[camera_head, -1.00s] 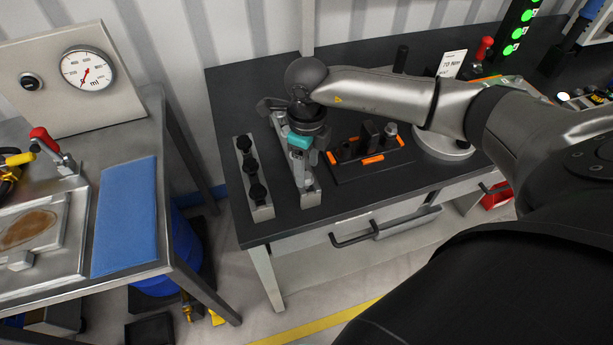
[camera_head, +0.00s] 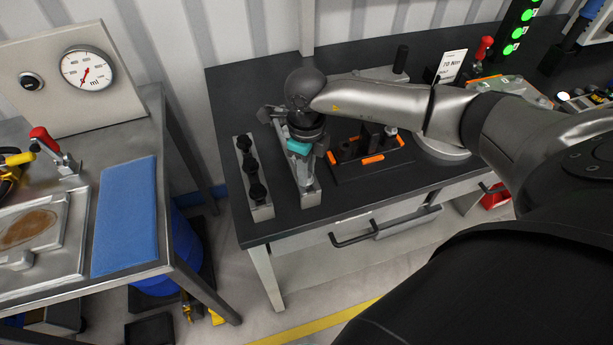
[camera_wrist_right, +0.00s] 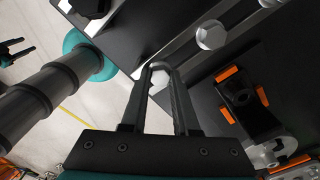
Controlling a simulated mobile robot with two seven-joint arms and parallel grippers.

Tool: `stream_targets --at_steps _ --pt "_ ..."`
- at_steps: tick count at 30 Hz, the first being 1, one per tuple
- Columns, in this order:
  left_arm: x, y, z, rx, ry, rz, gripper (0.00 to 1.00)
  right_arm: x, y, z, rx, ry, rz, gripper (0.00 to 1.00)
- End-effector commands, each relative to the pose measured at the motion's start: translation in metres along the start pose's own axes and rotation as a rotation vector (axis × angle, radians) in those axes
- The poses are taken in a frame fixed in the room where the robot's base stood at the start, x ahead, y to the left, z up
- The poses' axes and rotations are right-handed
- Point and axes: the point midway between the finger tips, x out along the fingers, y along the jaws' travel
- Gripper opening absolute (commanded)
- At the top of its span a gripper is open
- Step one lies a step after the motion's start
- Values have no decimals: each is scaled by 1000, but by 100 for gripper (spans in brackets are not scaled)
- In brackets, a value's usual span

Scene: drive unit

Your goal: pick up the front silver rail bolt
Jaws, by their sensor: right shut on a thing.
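My right gripper (camera_wrist_right: 160,75) is shut on the front silver rail bolt (camera_wrist_right: 159,82), whose pale hex head shows between the fingertips in the right wrist view. In the head view the gripper (camera_head: 304,178) points down over the front end of the silver-bolt rail (camera_head: 311,199), on the dark workbench. The gripper hides most of the rail there. Another silver bolt (camera_wrist_right: 211,35) stands farther along the rail in the wrist view. Whether the held bolt is clear of the rail cannot be told.
A parallel rail with black bolts (camera_head: 250,168) lies just left. A dark tray with orange corners (camera_head: 372,159) lies right of the silver rail. The bench's front edge (camera_head: 300,232) is close. A metal table with a blue mat (camera_head: 125,215) stands at the left.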

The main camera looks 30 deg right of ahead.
Motion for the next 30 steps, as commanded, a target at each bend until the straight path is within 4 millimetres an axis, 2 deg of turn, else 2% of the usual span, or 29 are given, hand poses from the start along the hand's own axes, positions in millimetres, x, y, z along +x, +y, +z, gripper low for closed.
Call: stream_targets --at_steps 14,19,23,26,30 --pt "0 0 0 0 0 0 50 -1 0 0 0 -1 -1 0" --pt "0 0 0 1 0 1 50 -11 -1 1 1 -3 -2 0" --pt "-1 1 0 1 0 1 50 -30 -1 0 0 -3 -3 0" --pt "-1 1 0 1 0 1 50 -51 -1 1 0 -6 -3 0" --pt "-2 1 0 1 0 1 50 -89 -1 1 -1 -7 -4 0"
